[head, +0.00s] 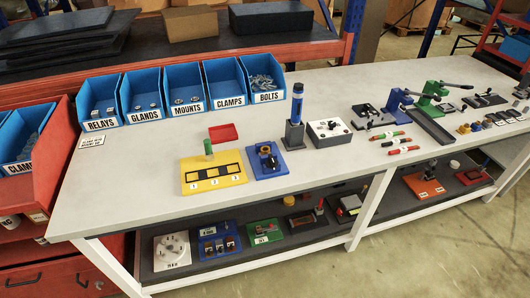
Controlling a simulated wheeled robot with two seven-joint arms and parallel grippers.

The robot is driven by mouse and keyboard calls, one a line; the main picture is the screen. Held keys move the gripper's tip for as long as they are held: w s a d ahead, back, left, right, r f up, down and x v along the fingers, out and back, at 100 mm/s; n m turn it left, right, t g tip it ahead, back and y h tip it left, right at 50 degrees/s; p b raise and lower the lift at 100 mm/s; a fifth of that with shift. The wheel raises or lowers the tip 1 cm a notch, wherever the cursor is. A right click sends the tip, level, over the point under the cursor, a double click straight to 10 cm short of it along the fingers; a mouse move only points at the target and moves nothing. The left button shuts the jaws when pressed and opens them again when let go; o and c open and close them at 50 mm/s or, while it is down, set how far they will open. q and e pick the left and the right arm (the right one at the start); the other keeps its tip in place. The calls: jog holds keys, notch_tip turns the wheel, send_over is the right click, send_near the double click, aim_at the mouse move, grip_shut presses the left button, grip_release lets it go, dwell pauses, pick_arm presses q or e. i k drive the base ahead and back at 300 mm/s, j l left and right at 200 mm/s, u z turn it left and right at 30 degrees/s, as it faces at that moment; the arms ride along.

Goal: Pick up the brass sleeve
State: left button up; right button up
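I cannot make out the brass sleeve for certain. Neither of my grippers shows in the head view.
Blue labelled bins (185,92) line the back left of the grey bench (130,180). A lower shelf holds several fixtures. The bench's front left is clear.

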aim_at(264, 150)
jog(key=i+j, duration=0.15)
jog(key=j, duration=0.15)
jog(key=i+j+z, duration=0.1)
jog(key=j, duration=0.25)
jog(key=i+j, duration=0.15)
jog(key=j, duration=0.15)
jog(key=i+j+z, duration=0.15)
jog(key=j, duration=0.15)
